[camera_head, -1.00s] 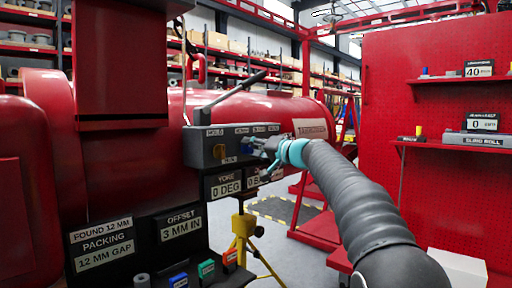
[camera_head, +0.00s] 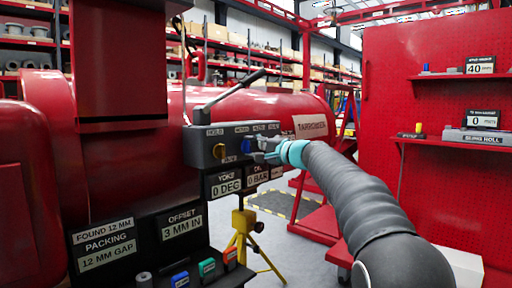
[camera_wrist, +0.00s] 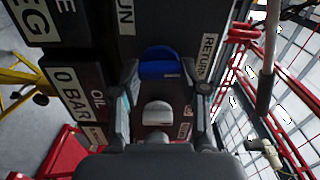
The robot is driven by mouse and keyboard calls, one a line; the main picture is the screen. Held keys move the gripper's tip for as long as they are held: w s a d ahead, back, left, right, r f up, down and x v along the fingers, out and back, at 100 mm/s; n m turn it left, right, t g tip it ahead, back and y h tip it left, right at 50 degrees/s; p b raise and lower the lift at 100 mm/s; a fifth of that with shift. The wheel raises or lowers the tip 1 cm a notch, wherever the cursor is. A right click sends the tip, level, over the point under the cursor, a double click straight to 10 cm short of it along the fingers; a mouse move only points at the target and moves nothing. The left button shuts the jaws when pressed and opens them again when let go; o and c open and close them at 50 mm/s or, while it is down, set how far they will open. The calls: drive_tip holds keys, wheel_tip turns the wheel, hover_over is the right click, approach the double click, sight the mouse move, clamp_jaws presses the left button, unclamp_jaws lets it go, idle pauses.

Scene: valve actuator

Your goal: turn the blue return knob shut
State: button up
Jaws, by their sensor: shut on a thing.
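The blue return knob (camera_head: 246,146) is on the front of a dark grey control box (camera_head: 203,147). In the wrist view the blue knob (camera_wrist: 158,62) sits between the fingertips beside the RETURN label. My gripper (camera_head: 257,150) reaches in from the right and, in the wrist view (camera_wrist: 160,72), its two fingers flank the knob closely, shut on it. A grey knob (camera_wrist: 158,113) shows nearer the palm between the fingers. The contact faces are too small to see clearly.
A long lever (camera_head: 233,92) rises above the box. Readout plates (camera_head: 223,186) hang below it. A yellow tripod (camera_head: 243,220) stands beneath. A red pegboard (camera_head: 440,180) with shelves is at the right.

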drive_tip(key=shift+s+a+r, duration=0.1)
drive_tip(key=shift+a, duration=0.05)
drive_tip(key=o, duration=1.1)
drive_tip(key=shift+a, duration=0.2)
drive_tip(key=shift+o, duration=0.2)
drive_tip(key=v, duration=1.2)
drive_tip(key=shift+d, duration=0.3)
